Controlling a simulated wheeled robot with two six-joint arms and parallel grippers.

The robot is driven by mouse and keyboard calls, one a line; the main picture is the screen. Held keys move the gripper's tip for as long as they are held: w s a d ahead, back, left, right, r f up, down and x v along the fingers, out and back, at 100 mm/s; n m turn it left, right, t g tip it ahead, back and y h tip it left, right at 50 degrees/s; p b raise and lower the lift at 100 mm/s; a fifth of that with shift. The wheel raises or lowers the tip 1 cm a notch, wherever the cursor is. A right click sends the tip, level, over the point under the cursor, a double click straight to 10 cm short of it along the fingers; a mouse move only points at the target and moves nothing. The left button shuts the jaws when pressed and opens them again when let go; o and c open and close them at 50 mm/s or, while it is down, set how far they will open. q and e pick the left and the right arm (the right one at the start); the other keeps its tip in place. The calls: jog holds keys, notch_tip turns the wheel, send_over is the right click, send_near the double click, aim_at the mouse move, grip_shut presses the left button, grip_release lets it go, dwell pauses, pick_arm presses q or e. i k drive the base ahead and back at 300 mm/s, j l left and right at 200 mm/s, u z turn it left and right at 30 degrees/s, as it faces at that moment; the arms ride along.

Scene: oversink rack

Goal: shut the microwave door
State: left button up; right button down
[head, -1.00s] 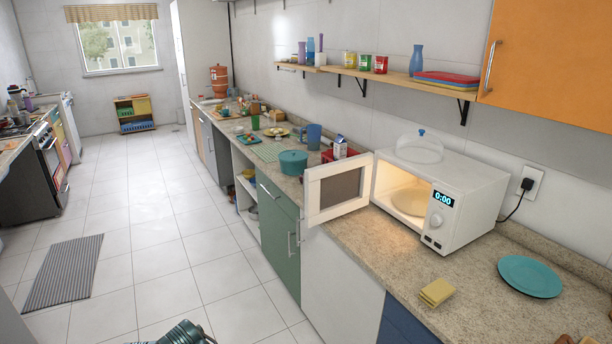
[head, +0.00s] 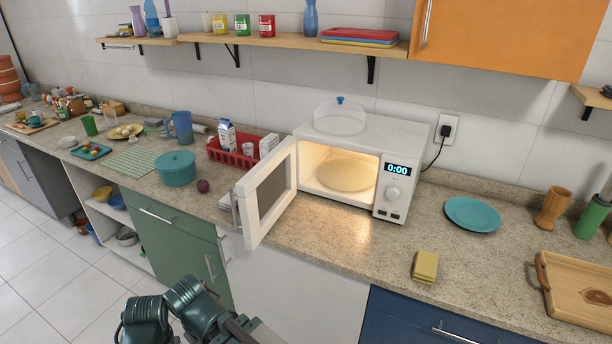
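The white microwave (head: 408,155) stands on the granite counter against the wall, its inside lit and its display reading 0:00. Its door (head: 268,190) is wide open, hinged on the left and swung out past the counter's front edge. A plate (head: 346,174) lies inside. A clear dome cover with a blue knob (head: 340,116) sits on top. Part of my dark green arm shows at the bottom of the head view, below and left of the door and apart from it. I see no gripper fingertips in view.
A teal pot (head: 176,168), a plum (head: 203,186) and a red basket (head: 232,155) with cartons stand left of the door. A yellow sponge (head: 425,266), a teal plate (head: 472,214) and a wooden board (head: 578,290) lie to the right. A shelf (head: 290,42) runs above.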

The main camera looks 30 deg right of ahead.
aim_at(266, 190)
jog(key=i+j+z, duration=0.25)
jog(key=z, duration=0.15)
jog(key=i+j+z, duration=0.15)
jog(key=j+z, duration=0.2)
jog(key=i+j+z, duration=0.15)
jog(key=j+z, duration=1)
jog(key=j, duration=0.15)
jog(key=j+z, duration=0.25)
jog(key=j, duration=0.35)
jog(key=k+j+z, duration=0.1)
jog(key=j+z, duration=0.2)
jog(key=j, duration=0.3)
